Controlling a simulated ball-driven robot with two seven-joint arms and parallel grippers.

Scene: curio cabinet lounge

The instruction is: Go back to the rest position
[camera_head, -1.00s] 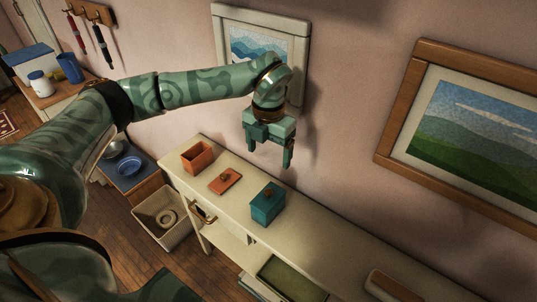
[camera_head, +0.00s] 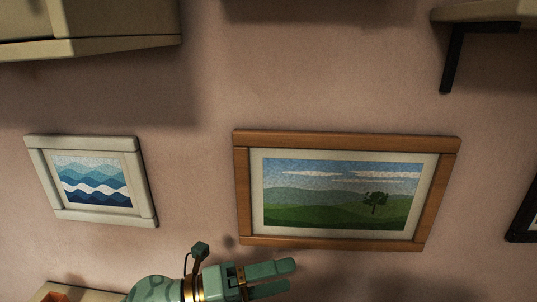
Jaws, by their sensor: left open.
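My left gripper (camera_head: 290,275) shows at the bottom middle of the head view. Its green fingers point to the right, with a gap between them. It is open, and I see nothing held in it. It lies below the wood-framed landscape picture in the view. Only the end of my left arm shows; the rest is below the picture's edge. My right gripper is not in view.
A white-framed wave picture (camera_head: 148,205) and a wood-framed landscape (camera_head: 345,244) hang on the pink wall. A cabinet (camera_head: 110,46) is at top left, a bracketed shelf (camera_head: 485,12) at top right. An orange box (camera_head: 62,296) is partly visible at bottom left.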

